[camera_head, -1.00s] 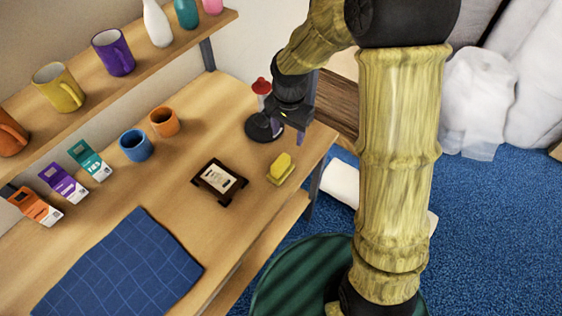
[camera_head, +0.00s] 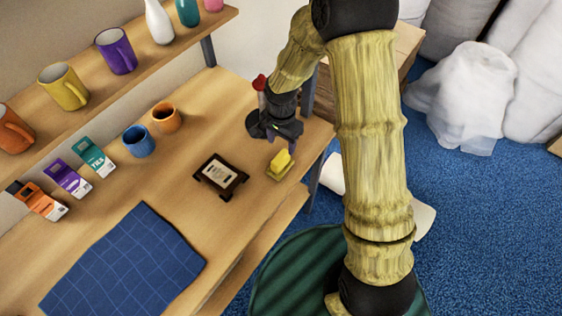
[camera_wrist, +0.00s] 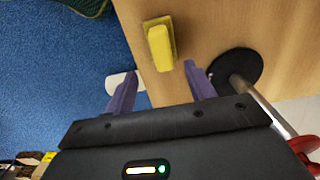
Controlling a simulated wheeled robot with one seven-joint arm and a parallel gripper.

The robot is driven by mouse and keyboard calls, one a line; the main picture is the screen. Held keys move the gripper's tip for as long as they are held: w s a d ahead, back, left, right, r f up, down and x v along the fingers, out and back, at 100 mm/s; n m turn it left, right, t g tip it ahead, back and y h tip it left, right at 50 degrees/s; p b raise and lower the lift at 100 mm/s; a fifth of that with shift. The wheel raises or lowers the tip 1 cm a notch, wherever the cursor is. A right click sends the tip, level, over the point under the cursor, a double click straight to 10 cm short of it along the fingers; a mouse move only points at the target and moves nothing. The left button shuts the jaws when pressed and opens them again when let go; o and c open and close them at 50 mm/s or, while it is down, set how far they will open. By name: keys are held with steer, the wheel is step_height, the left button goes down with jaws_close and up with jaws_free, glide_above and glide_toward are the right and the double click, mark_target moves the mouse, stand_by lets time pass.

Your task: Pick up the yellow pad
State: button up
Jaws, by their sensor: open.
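The yellow pad (camera_head: 280,161) sits on a flat yellowish base near the front right edge of the wooden table (camera_head: 232,210). In the wrist view the pad (camera_wrist: 160,48) lies beyond the fingertips, between their lines. My gripper (camera_wrist: 158,78) is open and empty, its two purple fingers apart on either side of the pad's line. In the head view my gripper (camera_head: 284,143) is just behind the pad, seemingly above the table; I cannot tell the exact gap.
A dark round stand with a red-topped post (camera_head: 259,84) is close beside my gripper. A dark framed plaque (camera_head: 220,176) lies left of the pad. Orange (camera_head: 166,116) and blue (camera_head: 139,141) cups stand farther back. A blue cloth (camera_head: 125,265) lies front left.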

mark_target(281, 157)
steer(key=shift+f+p, duration=0.5)
steer(key=shift+f, duration=2.05)
steer(key=shift+w+a+f+p, duration=0.1)
steer(key=shift+f+p, duration=1.05)
steer(key=shift+f, duration=1.45)
steer(key=shift+c, duration=0.4)
steer(key=c, duration=1.1)
steer(key=shift+r, duration=0.15)
step_height(281, 157, up, 10)
steer(key=b, duration=0.2)
steer(key=shift+b, duration=0.3)
